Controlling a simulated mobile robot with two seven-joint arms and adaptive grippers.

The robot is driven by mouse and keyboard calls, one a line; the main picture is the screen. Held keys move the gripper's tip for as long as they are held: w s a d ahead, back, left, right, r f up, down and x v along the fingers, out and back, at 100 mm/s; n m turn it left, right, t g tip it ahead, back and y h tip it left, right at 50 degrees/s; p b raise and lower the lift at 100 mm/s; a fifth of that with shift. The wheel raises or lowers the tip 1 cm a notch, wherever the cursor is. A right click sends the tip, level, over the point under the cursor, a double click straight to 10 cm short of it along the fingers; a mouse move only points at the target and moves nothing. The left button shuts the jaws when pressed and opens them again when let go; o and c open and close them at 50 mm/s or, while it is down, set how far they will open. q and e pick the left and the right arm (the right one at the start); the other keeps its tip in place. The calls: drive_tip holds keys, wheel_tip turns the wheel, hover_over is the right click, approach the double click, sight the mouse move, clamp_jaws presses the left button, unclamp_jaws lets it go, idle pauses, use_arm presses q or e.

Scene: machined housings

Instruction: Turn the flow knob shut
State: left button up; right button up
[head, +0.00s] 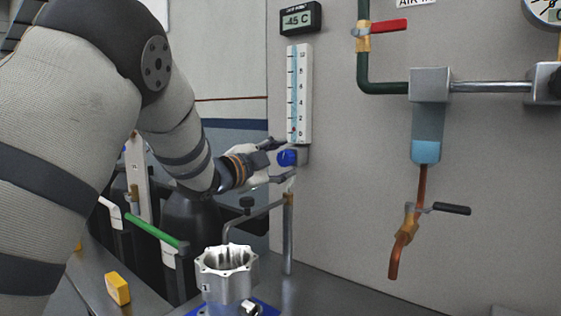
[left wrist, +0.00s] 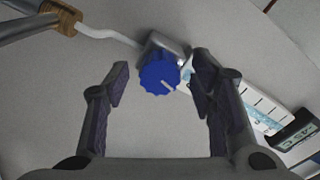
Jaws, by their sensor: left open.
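The flow knob (head: 287,158) is blue and sits at the bottom of a white flow meter (head: 299,95) on the grey panel. In the left wrist view the knob (left wrist: 159,74) is ridged, with a pale pointer line toward the lower right. My left gripper (head: 283,161) is open in front of the knob, one finger above and one below it in the head view. In the left wrist view the knob shows beyond the gap between the fingertips (left wrist: 159,80), and neither finger touches it there. The flow meter (left wrist: 255,102) also shows there. My right gripper is not in view.
A metal post with a bent pipe (head: 288,235) stands just below the knob. A machined housing (head: 226,272) stands on the bench in front. A red-handled valve (head: 385,27) and a copper drain pipe (head: 421,185) are on the panel to the right. A yellow block (head: 117,288) lies at left.

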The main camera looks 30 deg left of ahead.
use_arm(q)
drive_tip(key=c, duration=1.2)
drive_tip(key=shift+o, duration=0.3)
drive_tip(key=shift+s+r+n+p, duration=0.25)
drive_tip(key=shift+r+n+p, duration=0.1)
drive_tip(key=shift+r+n, duration=0.15)
drive_tip(key=shift+w+f+n, duration=0.25)
drive_tip(key=shift+f+n, duration=0.25)
drive_tip(key=shift+n, duration=0.6)
drive_tip(key=o, duration=1.1)
drive_tip(key=shift+o, duration=0.2)
drive_tip(key=s, duration=0.8)
drive_tip(key=s+a, duration=0.1)
drive_tip(key=s, duration=0.3)
drive_tip(key=shift+f, duration=0.1)
